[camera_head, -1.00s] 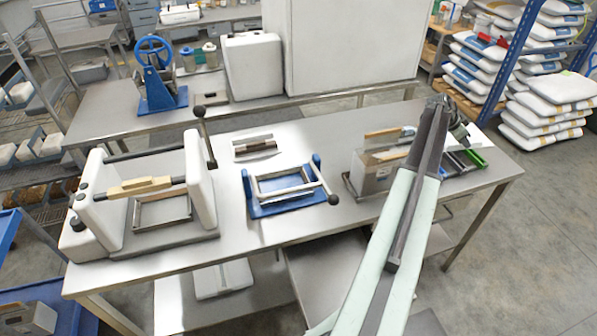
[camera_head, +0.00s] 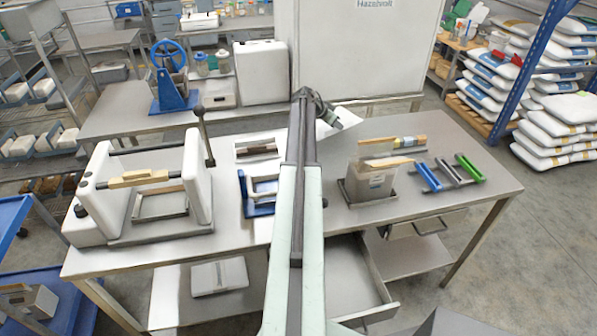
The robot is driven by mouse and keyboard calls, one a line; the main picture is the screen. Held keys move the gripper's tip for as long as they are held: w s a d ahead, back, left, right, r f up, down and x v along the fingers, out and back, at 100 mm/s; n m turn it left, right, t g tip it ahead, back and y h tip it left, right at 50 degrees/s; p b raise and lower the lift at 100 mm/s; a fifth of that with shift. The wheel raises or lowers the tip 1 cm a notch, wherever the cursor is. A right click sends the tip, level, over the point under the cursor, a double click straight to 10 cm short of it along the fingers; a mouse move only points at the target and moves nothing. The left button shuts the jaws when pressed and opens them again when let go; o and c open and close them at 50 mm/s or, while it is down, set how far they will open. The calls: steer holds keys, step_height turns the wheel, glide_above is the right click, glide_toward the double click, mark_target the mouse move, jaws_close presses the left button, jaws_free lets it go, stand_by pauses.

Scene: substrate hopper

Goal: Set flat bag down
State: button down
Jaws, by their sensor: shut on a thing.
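My gripper (camera_head: 331,118) is at the far end of my arm, over the back edge of the steel table. It is shut on a flat white bag (camera_head: 347,119). The bag sticks out to the right of the gripper and is partly hidden by the gripper and arm. It appears to be held above the table, though its exact height is hard to tell.
On the table (camera_head: 420,205) stand a white press (camera_head: 92,195) at left, a blue frame (camera_head: 262,209) partly behind my arm, a grey box (camera_head: 372,180) and coloured clamps (camera_head: 470,168). A drawer (camera_head: 340,275) is open below. Bare tabletop shows at right.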

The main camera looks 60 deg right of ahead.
steer(key=b, duration=1.1)
glide_toward(342, 149)
steer(key=x, duration=0.4)
steer(key=shift+d+f, duration=0.25)
steer(key=shift+f, duration=0.05)
steer(key=shift+r+p, duration=0.25)
steer(key=shift+p, duration=0.25)
steer(key=shift+f, duration=0.2)
steer(key=c, duration=1.6)
jaws_free()
steer(key=shift+o, duration=0.2)
steer(key=shift+r, duration=0.1)
